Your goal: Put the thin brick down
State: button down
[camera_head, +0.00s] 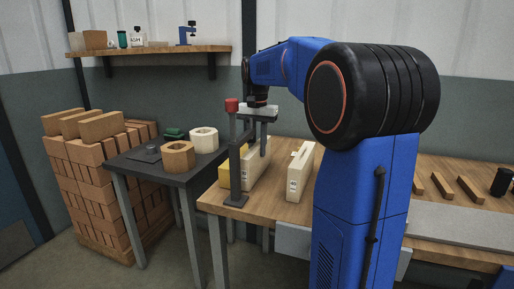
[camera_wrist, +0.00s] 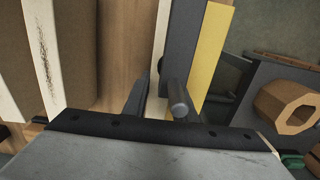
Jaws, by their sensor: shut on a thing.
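My gripper (camera_head: 258,118) points down over the left end of the wooden table, beside a dark post with a red cap. Its two dark fingers (camera_wrist: 160,100) show in the wrist view, a narrow gap apart, with a thin pale strip (camera_wrist: 160,45) between them. This looks like the thin brick in my grip. In the head view a pale upright slab (camera_head: 256,168) stands below the gripper, partly hidden by the post. I cannot tell whether its underside touches the table. A dark grey bar (camera_wrist: 182,35) and a yellow piece (camera_wrist: 212,50) lie right of the strip.
Another pale upright block (camera_head: 300,172) stands to the right on the wooden table (camera_head: 270,205). The red-capped post (camera_head: 235,160) is close by. A dark side table (camera_head: 190,178) holds hexagonal pieces (camera_head: 178,156). A brick stack (camera_head: 95,180) stands at far left.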

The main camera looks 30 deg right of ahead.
jog(key=c, duration=1.5)
grip_release()
jog(key=shift+f, duration=0.1)
jog(key=shift+o, duration=0.2)
notch_tip(320, 180, up, 12)
jog(key=shift+s, duration=0.1)
